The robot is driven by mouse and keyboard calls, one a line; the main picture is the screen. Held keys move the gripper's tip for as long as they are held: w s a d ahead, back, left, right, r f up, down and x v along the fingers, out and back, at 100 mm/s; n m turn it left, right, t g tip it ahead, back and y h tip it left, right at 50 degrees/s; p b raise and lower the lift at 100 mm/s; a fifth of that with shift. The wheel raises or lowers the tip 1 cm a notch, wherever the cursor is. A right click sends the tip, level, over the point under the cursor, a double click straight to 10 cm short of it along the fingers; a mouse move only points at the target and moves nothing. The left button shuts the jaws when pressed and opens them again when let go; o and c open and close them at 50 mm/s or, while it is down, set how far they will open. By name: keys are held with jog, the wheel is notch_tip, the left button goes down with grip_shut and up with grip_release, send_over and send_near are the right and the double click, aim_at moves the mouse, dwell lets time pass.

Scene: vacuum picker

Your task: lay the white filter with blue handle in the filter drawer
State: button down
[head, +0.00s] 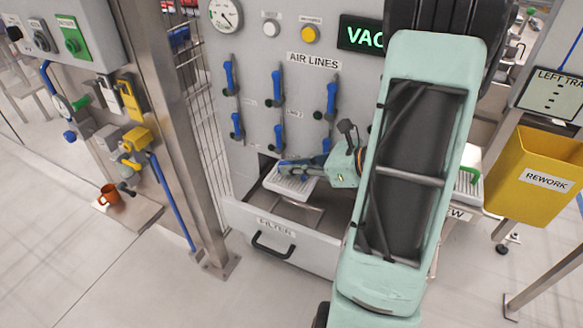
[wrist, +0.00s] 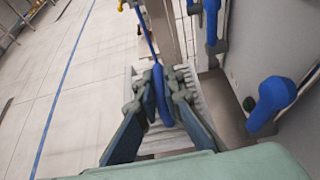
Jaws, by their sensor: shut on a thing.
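The white filter (head: 288,186) is held over the rear left part of the open filter drawer (head: 270,222). I cannot tell whether it touches the drawer's inside. In the wrist view its ribbed white body (wrist: 197,92) shows on both sides of the blue handle (wrist: 161,96). My gripper (head: 290,168) is shut on the blue handle; its two fingers (wrist: 160,82) flank it in the wrist view. My arm hides the right part of the drawer in the head view.
Blue valve levers (head: 277,85) hang on the grey panel just above the drawer. A steel post (head: 170,110) stands at its left. A white piece with a green handle (head: 468,173) lies right of my arm, beside a yellow rework bin (head: 540,160). Floor before the drawer is clear.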

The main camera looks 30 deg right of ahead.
jog(key=shift+f+b, duration=5.35)
jog(key=shift+f, duration=1.3)
jog(key=shift+f, duration=0.2)
jog(key=shift+f+b, duration=1)
jog(key=shift+f, duration=0.15)
jog(key=c, duration=2)
grip_release()
